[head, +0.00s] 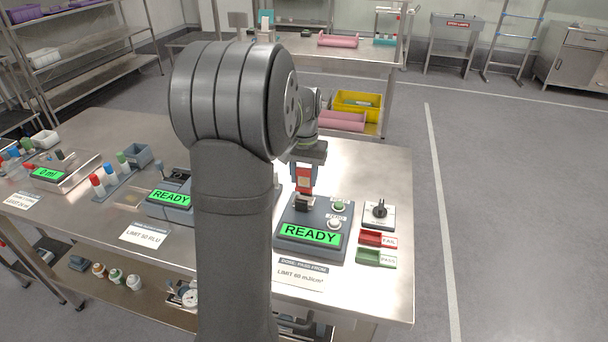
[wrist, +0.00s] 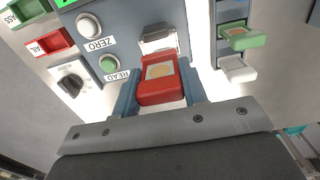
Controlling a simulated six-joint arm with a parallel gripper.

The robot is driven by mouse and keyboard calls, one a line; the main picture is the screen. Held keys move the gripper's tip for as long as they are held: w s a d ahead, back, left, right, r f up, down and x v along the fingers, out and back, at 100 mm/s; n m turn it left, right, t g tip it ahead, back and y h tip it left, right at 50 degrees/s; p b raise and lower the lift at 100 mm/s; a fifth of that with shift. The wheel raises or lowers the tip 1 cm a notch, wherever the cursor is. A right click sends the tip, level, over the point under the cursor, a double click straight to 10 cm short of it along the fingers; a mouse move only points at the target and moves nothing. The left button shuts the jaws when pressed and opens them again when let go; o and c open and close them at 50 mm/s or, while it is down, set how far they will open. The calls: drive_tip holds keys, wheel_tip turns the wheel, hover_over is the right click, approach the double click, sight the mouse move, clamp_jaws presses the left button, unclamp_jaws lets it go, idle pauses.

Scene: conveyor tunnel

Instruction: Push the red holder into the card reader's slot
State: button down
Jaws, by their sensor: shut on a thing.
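The card reader's slot (wrist: 158,40) is a pale metal opening directly in front of the holder's far end. The holder's end looks very close to the slot; I cannot tell whether it touches. The reader's screen shows READY in green.
The reader carries a ZERO button (wrist: 88,26) and a green READ button (wrist: 109,64). A dial box (head: 379,214), a red FAIL tray (head: 377,239) and a green PASS tray (head: 375,257) stand to its right. A second READY device (head: 170,199) is at left.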

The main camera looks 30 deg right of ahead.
sight(304, 187)
drive_tip(key=shift+f, duration=2.45)
drive_tip(key=c, duration=0.8)
unclamp_jaws()
drive_tip(key=shift+o, duration=0.2)
drive_tip(key=shift+r, duration=0.1)
wheel_tip(304, 187, up, 17)
drive_tip(key=shift+r, duration=0.15)
